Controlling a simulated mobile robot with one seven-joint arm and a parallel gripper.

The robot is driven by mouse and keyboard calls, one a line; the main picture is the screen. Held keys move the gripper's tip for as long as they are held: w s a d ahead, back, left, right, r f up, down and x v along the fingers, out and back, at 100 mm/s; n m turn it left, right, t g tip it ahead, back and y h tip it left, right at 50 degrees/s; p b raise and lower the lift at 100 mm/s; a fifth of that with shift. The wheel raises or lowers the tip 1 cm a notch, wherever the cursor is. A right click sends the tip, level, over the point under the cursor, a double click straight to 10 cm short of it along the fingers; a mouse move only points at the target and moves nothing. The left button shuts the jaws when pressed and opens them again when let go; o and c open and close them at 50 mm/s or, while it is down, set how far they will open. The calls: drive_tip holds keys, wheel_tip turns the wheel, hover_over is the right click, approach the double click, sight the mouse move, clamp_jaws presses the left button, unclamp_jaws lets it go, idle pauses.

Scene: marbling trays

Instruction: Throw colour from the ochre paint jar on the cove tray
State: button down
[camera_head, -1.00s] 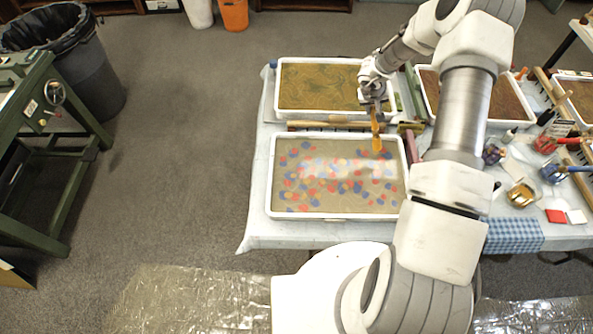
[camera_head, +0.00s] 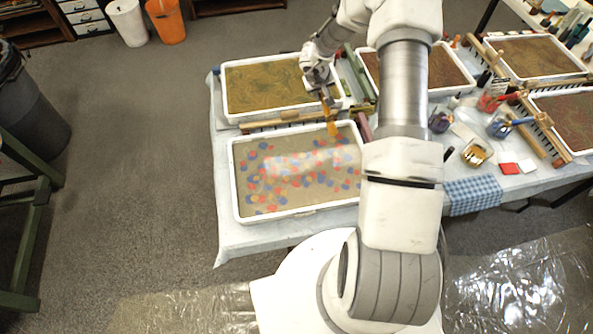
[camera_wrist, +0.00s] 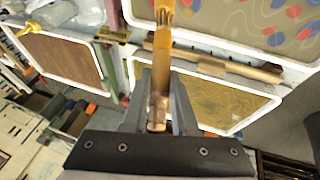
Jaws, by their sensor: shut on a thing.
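My gripper (camera_head: 320,88) is shut on the handle of a brush (camera_head: 330,122) with an ochre head. In the wrist view the wooden brush handle (camera_wrist: 160,75) runs between the fingers of my gripper (camera_wrist: 157,105), its head pointing away at the top edge. No label shows which tray is cove. The ochre paint jar (camera_head: 477,153) stands right of my arm, with no brush visible in it.
A tray with an ochre marbled bath (camera_head: 228,112) lies behind the spotted one, with a wooden rake (camera_head: 285,120) between them. Jars with red (camera_head: 488,103) and blue (camera_head: 500,128) brushes stand right. Reddish-brown trays (camera_head: 465,78) lie beyond.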

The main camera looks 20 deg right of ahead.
idle(0.3)
drive_tip(key=w+a, duration=0.2)
drive_tip(key=a, duration=2.3)
drive_tip(key=shift+w, duration=0.2)
wheel_tip(320, 180, down, 4)
drive_tip(key=f, duration=0.1)
wheel_tip(320, 180, up, 5)
idle(1.2)
drive_tip(key=s+d+b, duration=0.1)
drive_tip(key=s+d, duration=0.6)
drive_tip(key=d, duration=0.5)
drive_tip(key=s+d, duration=0.7)
drive_tip(key=d, duration=0.5)
drive_tip(key=shift+s+b, duration=0.35)
drive_tip(key=shift+b, duration=0.05)
